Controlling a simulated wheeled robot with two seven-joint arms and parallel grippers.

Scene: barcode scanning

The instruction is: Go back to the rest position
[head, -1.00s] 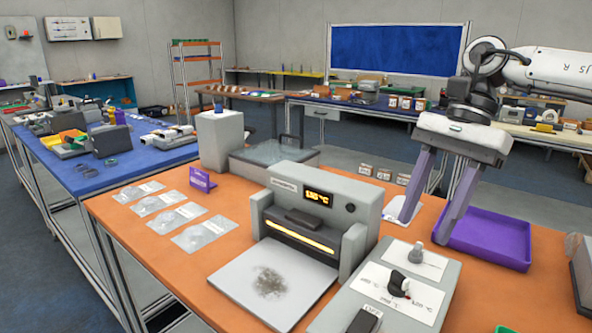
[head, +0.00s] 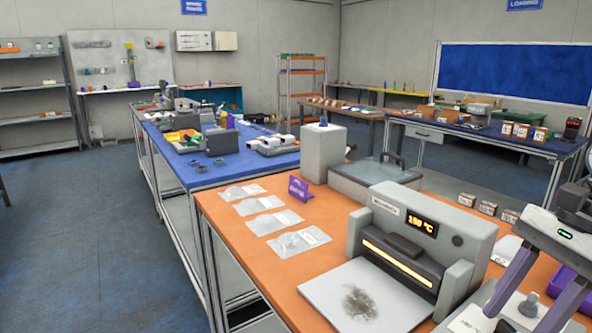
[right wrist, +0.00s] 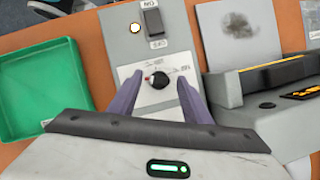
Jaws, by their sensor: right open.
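My right gripper (head: 513,322) is at the right edge of the head view, with its purple fingers spread and empty. In the right wrist view my right gripper (right wrist: 159,77) is open above a grey control box (right wrist: 119,38). A dial knob (right wrist: 157,80) lies between its fingers in that picture; I cannot tell how far below the tips it is. My left gripper is in neither view.
A heating press (head: 440,222) reading 150 °C stands on the orange table (head: 237,233), with a stained white plate (head: 317,292) before it. Several clear bags (head: 299,241) lie left. A green tray (right wrist: 45,100) is beside the control box. The floor at left (head: 75,230) is clear.

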